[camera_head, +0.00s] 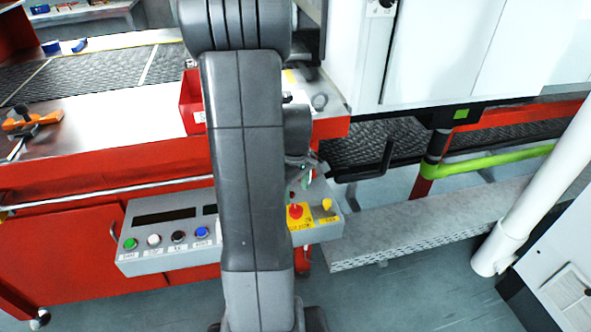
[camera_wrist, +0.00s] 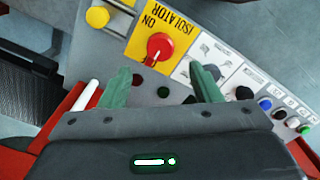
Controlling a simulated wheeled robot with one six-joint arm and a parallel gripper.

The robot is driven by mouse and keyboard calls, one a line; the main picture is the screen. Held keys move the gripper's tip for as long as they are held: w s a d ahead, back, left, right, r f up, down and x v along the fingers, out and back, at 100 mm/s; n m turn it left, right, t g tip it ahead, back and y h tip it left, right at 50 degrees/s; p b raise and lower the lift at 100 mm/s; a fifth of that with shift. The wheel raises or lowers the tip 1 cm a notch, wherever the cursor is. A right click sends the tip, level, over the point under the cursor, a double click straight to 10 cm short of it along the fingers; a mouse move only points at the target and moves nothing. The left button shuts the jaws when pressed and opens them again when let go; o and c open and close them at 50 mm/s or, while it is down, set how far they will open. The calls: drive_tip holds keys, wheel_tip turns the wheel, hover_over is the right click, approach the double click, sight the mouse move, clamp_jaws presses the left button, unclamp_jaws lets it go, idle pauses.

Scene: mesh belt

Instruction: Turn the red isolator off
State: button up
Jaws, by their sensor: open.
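The red isolator (camera_wrist: 160,47) is a round red knob on a yellow plate (camera_wrist: 183,20) lettered ISOLATOR and ON. In the wrist view it lies beyond my fingertips, roughly between them in line. My gripper (camera_wrist: 160,84) is open, with its two greenish fingers spread and nothing between them. A short pale mark shows on the knob; its exact setting is hard to read. In the head view the isolator (camera_head: 295,211) sits at the right part of the grey control panel (camera_head: 165,262), just right of my arm. My gripper (camera_head: 308,168) is above it, partly hidden by my arm.
A yellow button (camera_wrist: 97,17) is beside the isolator plate. Green (camera_head: 130,243), white, black and blue (camera_head: 201,233) buttons line the panel's left. A rail (camera_head: 110,197) runs above the panel. A black crank handle (camera_head: 385,160) stands to the right.

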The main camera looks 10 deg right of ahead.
sight(296, 209)
wheel_tip(296, 209, up, 7)
drive_tip(key=shift+p, duration=0.3)
drive_tip(key=shift+f, duration=0.25)
wheel_tip(296, 209, down, 14)
drive_tip(key=shift+r+b, duration=0.2)
drive_tip(key=shift+b, duration=0.65)
drive_tip(key=shift+r, duration=0.1)
drive_tip(key=shift+s, duration=0.1)
drive_tip(key=m+p, duration=0.1)
drive_tip(key=m, duration=0.3)
drive_tip(key=shift+m, duration=0.3)
drive_tip(key=m+p, duration=0.1)
drive_tip(key=m, duration=0.3)
drive_tip(key=shift+d+m, duration=0.1)
drive_tip(key=shift+m, duration=0.2)
drive_tip(key=m+p, duration=0.1)
drive_tip(key=m, duration=0.3)
drive_tip(key=shift+m, duration=0.4)
drive_tip(key=m+p, duration=0.1)
drive_tip(key=m, duration=0.3)
drive_tip(key=shift+p, duration=0.4)
idle(0.5)
